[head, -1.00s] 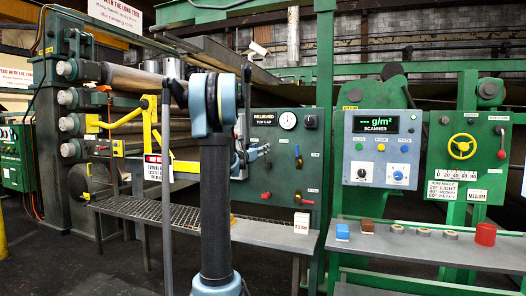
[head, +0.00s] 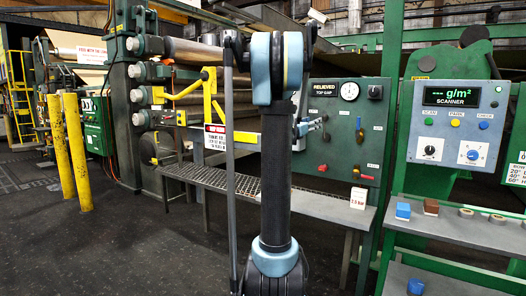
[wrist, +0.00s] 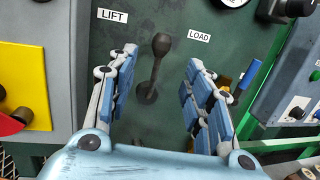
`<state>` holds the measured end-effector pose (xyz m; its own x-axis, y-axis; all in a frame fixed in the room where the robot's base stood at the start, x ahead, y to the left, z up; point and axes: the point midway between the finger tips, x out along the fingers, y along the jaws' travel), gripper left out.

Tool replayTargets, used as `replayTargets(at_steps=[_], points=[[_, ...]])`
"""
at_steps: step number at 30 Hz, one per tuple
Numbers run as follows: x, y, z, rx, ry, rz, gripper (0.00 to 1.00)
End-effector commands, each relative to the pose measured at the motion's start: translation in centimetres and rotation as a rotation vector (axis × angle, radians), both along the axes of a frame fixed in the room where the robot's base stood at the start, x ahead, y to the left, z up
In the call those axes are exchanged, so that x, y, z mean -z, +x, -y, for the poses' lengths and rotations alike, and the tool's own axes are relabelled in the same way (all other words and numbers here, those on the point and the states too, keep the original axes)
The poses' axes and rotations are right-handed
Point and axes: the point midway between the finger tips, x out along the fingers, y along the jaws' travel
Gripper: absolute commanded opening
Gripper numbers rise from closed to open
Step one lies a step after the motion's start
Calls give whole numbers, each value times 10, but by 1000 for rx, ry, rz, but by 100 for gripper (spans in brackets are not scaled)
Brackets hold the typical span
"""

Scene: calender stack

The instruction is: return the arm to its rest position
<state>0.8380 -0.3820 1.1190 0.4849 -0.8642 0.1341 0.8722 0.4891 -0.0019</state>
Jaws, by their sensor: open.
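My arm (head: 275,165) stands upright in the middle of the head view. My gripper (wrist: 160,68) is open in the wrist view, its two blue-padded fingers spread apart with nothing held. A dark lever (wrist: 154,68) on the green panel, between the LIFT and LOAD labels, shows in the gap between the fingers. The fingers do not appear to close on it; how far off it is, I cannot tell. In the head view the gripper is mostly hidden behind my arm, at the left side of the green control panel (head: 345,130).
A shelf (head: 460,232) with a blue block (head: 403,211), a brown block (head: 431,207) and rings is at right. A grated bench (head: 225,182) runs behind my arm. Rollers and yellow brackets stand left of it. Yellow posts (head: 77,150) are far left. The left floor is clear.

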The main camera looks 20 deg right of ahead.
Motion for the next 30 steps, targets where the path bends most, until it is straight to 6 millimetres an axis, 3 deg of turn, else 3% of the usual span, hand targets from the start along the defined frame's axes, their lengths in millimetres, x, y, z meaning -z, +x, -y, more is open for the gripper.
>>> replayTargets(at_steps=[5, 11, 20, 30], points=[[3, -9, -5, 3, 46, 38, 46], [25, -54, -32, 25, 292, 235, 46], [92, -138, -90, 142, 764, 574, 46], [191, -231, -177, 405, 1260, 871, 46]])
